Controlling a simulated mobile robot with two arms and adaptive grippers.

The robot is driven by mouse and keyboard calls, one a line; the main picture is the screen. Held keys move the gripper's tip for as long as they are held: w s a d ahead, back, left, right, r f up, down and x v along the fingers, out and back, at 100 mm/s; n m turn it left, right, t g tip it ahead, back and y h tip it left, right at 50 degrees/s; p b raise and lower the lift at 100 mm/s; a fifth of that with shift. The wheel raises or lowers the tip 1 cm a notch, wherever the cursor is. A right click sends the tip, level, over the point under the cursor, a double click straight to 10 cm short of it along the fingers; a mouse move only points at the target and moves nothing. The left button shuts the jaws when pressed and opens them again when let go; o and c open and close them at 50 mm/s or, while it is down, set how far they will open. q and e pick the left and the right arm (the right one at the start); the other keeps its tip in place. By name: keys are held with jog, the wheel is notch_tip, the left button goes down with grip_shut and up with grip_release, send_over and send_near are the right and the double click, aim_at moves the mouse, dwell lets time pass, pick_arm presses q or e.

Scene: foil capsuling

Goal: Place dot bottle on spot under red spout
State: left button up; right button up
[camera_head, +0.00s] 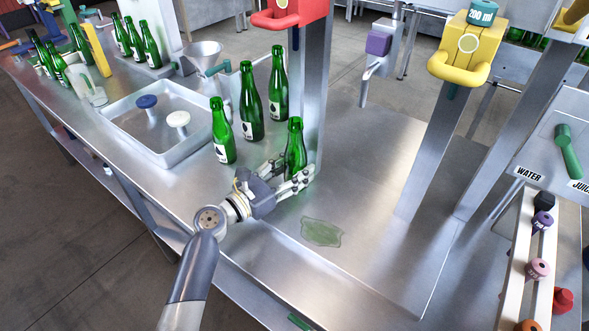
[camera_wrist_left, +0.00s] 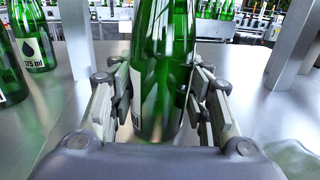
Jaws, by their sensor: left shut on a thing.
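A green glass bottle (camera_head: 295,145) is between the fingers of my left gripper (camera_head: 293,180), which is shut on it. In the left wrist view the bottle (camera_wrist_left: 162,70) is upright between both fingers. Its label faces mostly away, so I cannot tell whether it bears a dot. I cannot tell whether its base touches the metal surface. The red spout unit (camera_head: 288,12) is on the post above, higher in the picture than the bottle. The spot directly under it is not clearly visible. My right gripper is not in view.
Several green bottles (camera_head: 250,105) with drop labels stand just behind and left of the held one. A greenish puddle (camera_head: 321,232) lies to the right of my gripper. A metal post (camera_head: 318,80) rises close behind the bottle. A yellow dispenser (camera_head: 467,45) stands at the right.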

pick_arm(q)
jog(key=shift+f, duration=0.1)
jog(key=o, duration=1.2)
jog(key=shift+r, duration=0.2)
jog(key=b+v, duration=0.1)
jog(key=v, duration=1.1)
jog(key=shift+f, duration=0.1)
jog(key=shift+s, duration=0.1)
